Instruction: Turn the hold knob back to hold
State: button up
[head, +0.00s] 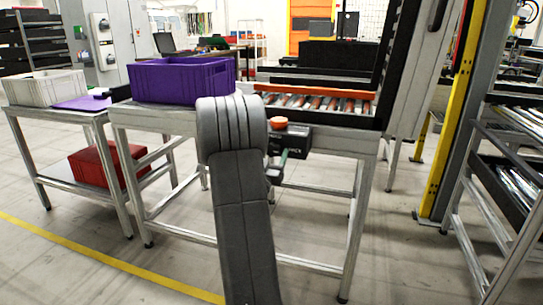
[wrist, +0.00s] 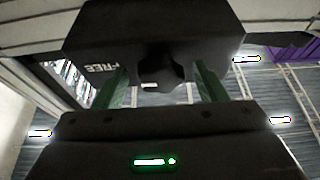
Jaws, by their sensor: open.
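The hold knob (wrist: 168,72) is a dark, lobed shape on the underside or front of a black box (wrist: 150,28) in the wrist view. A small white mark shows on its near edge. The word FREE is readable, upside down, to its left; I cannot tell which label the knob points to. My gripper (wrist: 163,88) is open, its two green fingers on either side of the knob with gaps visible. In the head view the black box (head: 296,140) hangs at the table's front edge with an orange cap on top. My gripper (head: 280,165) is just below it, partly hidden by my arm.
A purple crate (head: 182,82) stands on the table left of my arm. A roller conveyor (head: 315,104) with orange parts lies behind the box. A yellow post (head: 450,120) and a roller rack (head: 500,180) stand at the right. The floor in front is clear.

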jog(key=c, duration=1)
jog(key=shift+f+n, duration=0.1)
jog(key=shift+n, duration=0.4)
jog(key=n+y+b, duration=0.1)
jog(key=n, duration=0.1)
jog(key=n+y+b, duration=0.1)
jog(key=n+y, duration=0.1)
jog(key=n, duration=0.1)
jog(key=shift+s+d+t+y, duration=0.1)
jog(key=shift+d+t+y, duration=0.1)
jog(key=shift+t+y, duration=0.1)
jog(key=n+y, duration=0.1)
jog(key=n, duration=0.2)
jog(key=n+y+b, duration=0.1)
jog(key=n, duration=0.2)
jog(key=shift+d+n+g+y, duration=0.15)
jog(key=shift+n+g+y, duration=0.15)
jog(key=shift+g, duration=0.1)
jog(key=n, duration=0.2)
jog(key=n+g+y, duration=0.1)
jog(key=n, duration=0.3)
jog(key=shift+r+g+y, duration=0.4)
jog(key=shift+r+n+g+p, duration=0.1)
jog(key=shift+n+g+p, duration=0.5)
jog(key=shift+n, duration=1.3)
